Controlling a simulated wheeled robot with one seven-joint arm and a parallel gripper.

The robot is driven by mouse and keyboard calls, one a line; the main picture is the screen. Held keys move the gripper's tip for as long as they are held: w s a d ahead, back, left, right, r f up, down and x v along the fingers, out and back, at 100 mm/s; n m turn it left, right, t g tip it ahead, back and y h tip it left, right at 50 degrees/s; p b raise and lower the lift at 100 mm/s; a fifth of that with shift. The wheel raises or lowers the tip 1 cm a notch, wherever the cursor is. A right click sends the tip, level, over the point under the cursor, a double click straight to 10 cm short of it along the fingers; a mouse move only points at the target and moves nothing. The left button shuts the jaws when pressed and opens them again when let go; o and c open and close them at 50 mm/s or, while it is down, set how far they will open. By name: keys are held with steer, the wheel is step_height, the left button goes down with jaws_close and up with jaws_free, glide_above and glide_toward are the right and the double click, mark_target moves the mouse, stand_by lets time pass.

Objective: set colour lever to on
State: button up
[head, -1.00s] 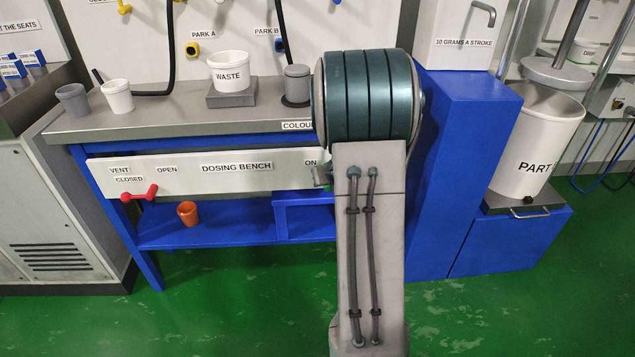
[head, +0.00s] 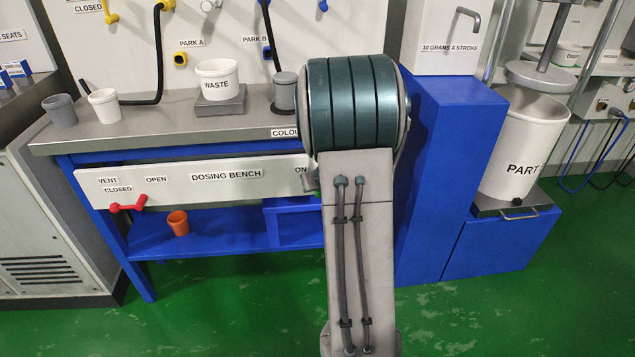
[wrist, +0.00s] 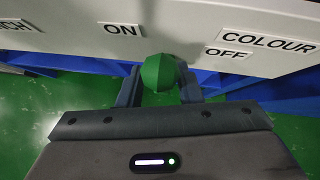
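The green colour lever (wrist: 160,75) shows in the wrist view below the white panel, between the ON label (wrist: 121,29) on the left and the OFF label (wrist: 228,51) on the right. My gripper (wrist: 160,88) has one finger on each side of the green handle, closed in close against it. The handle hides part of the right finger. In the head view my arm covers the lever and gripper; only a small green bit shows beside the arm, near the ON label (head: 301,169).
The dosing bench (head: 230,135) carries a waste tub (head: 218,80) and cups. A red vent lever (head: 128,205) is at the panel's left. An orange cup (head: 178,223) stands on the lower shelf. A blue cabinet (head: 450,150) stands close right of my arm.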

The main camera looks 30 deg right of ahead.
steer(key=p+v, duration=0.5)
steer(key=v, duration=0.8)
steer(key=shift+r, duration=0.25)
steer(key=s+a+r+n+g+y+p, duration=0.1)
steer(key=s+a+r+n+y+p, duration=0.15)
steer(key=a+r+n+p, duration=0.55)
steer(key=s+a+r+n+y+p, duration=0.1)
steer(key=a+r+n+y+p, duration=0.25)
steer(key=a+r+n, duration=0.7)
steer(key=s+a+r+n+g+h+p, duration=0.1)
steer(key=s+r+n+g+h+p, duration=0.1)
steer(key=s+r+n+p, duration=0.2)
steer(key=s+a+r+n+g+h+p, duration=0.1)
steer(key=s+r+n+p, duration=0.4)
steer(key=s+n, duration=0.5)
steer(key=a+n+g+p, duration=0.1)
steer(key=n+g+p, duration=0.1)
steer(key=n, duration=0.4)
steer(key=shift+r+h, duration=0.25)
steer(key=shift+h, duration=0.15)
